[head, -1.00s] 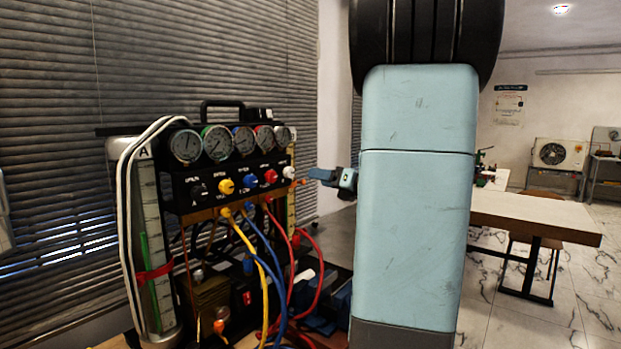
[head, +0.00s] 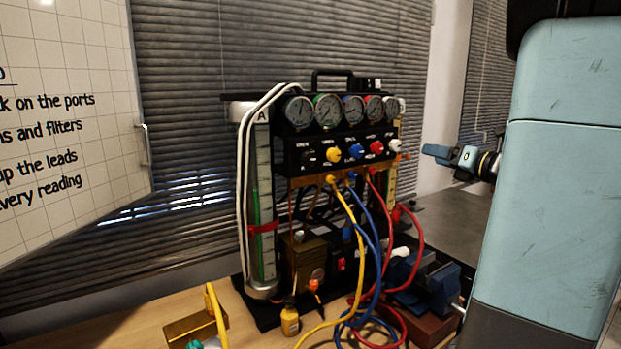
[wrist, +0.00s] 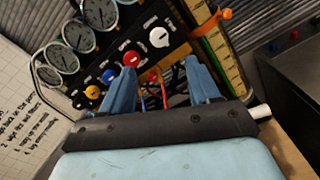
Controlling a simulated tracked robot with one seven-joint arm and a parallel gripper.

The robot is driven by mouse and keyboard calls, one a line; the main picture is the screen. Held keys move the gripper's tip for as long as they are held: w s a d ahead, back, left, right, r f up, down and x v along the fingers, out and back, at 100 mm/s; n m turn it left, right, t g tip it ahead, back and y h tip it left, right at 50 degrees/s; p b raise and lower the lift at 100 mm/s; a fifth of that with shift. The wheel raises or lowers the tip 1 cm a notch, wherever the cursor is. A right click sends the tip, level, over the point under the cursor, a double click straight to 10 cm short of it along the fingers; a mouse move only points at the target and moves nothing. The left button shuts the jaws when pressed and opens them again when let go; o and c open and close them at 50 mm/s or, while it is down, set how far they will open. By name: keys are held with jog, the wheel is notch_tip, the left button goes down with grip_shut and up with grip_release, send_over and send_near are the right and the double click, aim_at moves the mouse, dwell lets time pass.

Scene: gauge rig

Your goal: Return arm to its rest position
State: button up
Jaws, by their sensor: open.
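My gripper (wrist: 160,85) is open in the wrist view, its two blue fingers apart with no object held between them. Behind the fingers are the gauge rig's red knob (wrist: 131,59) and white knob (wrist: 159,37). In the head view my gripper (head: 436,152) shows to the right of the gauge rig (head: 340,150), level with its knob row and apart from it as far as I can tell. My pale blue arm fills the right side of that view and hides what lies behind it.
Yellow, blue and red hoses (head: 357,262) hang from the rig onto the wooden bench (head: 150,316). A blue vise (head: 432,284) stands right of them. A small yellow bottle (head: 290,321) is in front. A whiteboard (head: 70,110) stands at the left.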

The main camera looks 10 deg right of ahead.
jog(key=s+a+f+n+g, duration=0.2)
jog(key=s+a+n+g, duration=0.1)
jog(key=a+n, duration=0.4)
jog(key=s+a+f+n+g+y, duration=0.1)
jog(key=s+a+f+n+g, duration=0.15)
jog(key=a+n+g, duration=0.4)
jog(key=s+a+f+n+g, duration=0.1)
jog(key=s+a+n, duration=0.25)
jog(key=a, duration=0.65)
jog(key=s+f+n+h, duration=0.1)
jog(key=s+n+h, duration=0.2)
jog(key=s+n, duration=0.3)
jog(key=s+a+f+n+h, duration=0.1)
jog(key=s+n+h, duration=0.3)
jog(key=n, duration=1)
jog(key=shift+s+f+n+g, duration=0.35)
jog(key=shift+s+g, duration=0.1)
jog(key=shift+s, duration=1.15)
